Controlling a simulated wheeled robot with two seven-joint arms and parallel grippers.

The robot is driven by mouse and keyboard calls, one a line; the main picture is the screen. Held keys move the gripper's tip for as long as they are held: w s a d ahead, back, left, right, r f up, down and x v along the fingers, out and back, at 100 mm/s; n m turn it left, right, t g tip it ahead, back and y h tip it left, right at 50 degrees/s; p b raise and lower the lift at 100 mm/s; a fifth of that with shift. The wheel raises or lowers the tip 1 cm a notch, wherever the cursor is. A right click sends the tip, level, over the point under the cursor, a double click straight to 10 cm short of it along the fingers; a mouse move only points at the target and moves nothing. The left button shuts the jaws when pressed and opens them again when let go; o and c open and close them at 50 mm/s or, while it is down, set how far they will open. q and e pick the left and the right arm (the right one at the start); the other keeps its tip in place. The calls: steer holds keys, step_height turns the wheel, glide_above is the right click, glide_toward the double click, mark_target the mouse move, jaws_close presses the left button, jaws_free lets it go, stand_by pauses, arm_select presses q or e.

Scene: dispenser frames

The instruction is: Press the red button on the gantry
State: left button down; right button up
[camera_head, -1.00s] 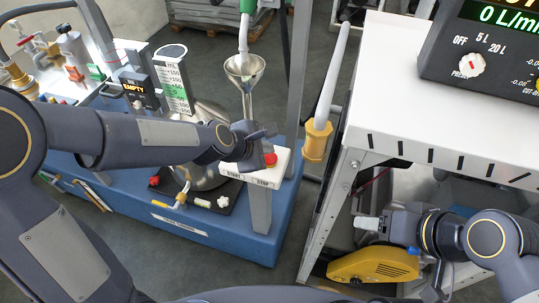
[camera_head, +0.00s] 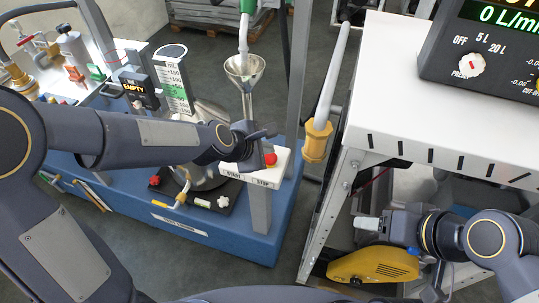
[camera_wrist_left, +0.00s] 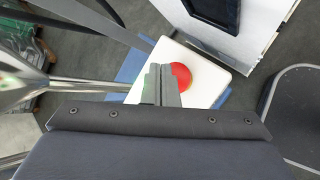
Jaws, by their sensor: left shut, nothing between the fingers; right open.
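The red button (camera_head: 270,159) sits on a white panel (camera_head: 262,180) marked START and STOP, on a post of the blue gantry frame (camera_head: 245,236). In the left wrist view the red button (camera_wrist_left: 180,77) shows partly behind my shut fingers. My left gripper (camera_head: 268,132) is shut and empty, at the panel close to the button; its fingertips also show in the left wrist view (camera_wrist_left: 160,70). I cannot tell whether they touch the button. The START end of the panel is partly hidden by the gripper. My right gripper (camera_head: 360,222) is open, low beside the white table.
A metal funnel (camera_head: 243,70) hangs under a green nozzle (camera_head: 248,6) just behind my left gripper. A level gauge (camera_head: 173,80) and an EMPTY display (camera_head: 138,88) stand left. A white table (camera_head: 440,130) with a meter box stands right; a yellow device (camera_head: 372,266) lies below.

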arm_select(q)
steer(key=shift+f, duration=0.2)
steer(key=shift+f+b, duration=0.25)
steer(key=shift+b, duration=0.1)
steer(key=shift+f+b, duration=0.4)
steer(key=shift+f, duration=0.1)
stand_by(0.4)
steer(key=shift+r+p, duration=0.9)
steer(key=shift+r, duration=0.05)
step_height(320, 180, up, 5)
steer(key=p, duration=0.5)
